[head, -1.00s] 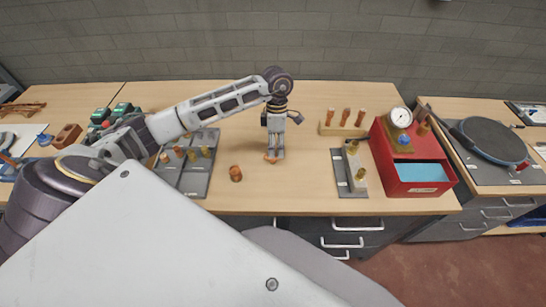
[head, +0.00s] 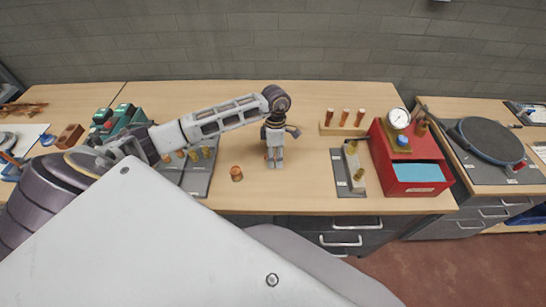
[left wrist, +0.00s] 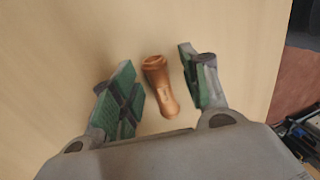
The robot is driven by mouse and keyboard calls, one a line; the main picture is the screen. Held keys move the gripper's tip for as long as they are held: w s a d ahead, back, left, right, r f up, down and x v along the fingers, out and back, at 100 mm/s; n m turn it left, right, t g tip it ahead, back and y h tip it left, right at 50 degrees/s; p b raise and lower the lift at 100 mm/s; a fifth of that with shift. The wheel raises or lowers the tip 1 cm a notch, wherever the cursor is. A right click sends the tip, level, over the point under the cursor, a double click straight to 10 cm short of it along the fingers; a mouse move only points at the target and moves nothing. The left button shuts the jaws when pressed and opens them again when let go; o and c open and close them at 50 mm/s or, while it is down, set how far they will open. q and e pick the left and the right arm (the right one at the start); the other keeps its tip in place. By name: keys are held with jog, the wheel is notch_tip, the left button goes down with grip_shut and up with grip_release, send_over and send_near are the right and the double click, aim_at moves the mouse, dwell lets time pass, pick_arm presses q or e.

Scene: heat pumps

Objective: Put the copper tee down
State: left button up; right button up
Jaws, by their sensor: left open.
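My left gripper (head: 274,163) is low over the middle of the wooden table, pointing down. In the left wrist view its two green-padded fingers (left wrist: 160,88) are spread open. The copper tee (left wrist: 160,85) is between them, with a visible gap on each side, so neither finger appears to touch it. It seems to rest on the table; whether it stands or lies is hard to tell. In the head view the gripper mostly hides the tee. My right gripper is not in view.
Another copper fitting (head: 237,173) stands left of the gripper. A dark tray (head: 197,184) with several fittings is farther left. To the right are a wooden rack (head: 329,129) with copper pieces, a grey plate (head: 341,180) with brass parts and a red box (head: 414,182) with a gauge.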

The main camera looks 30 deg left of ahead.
aim_at(275, 155)
pick_arm(q)
grip_shut()
dwell(0.3)
notch_tip(275, 155, up, 8)
jog(key=shift+f+b, duration=0.1)
jog(key=shift+b, duration=0.6)
jog(key=shift+r, duration=1.1)
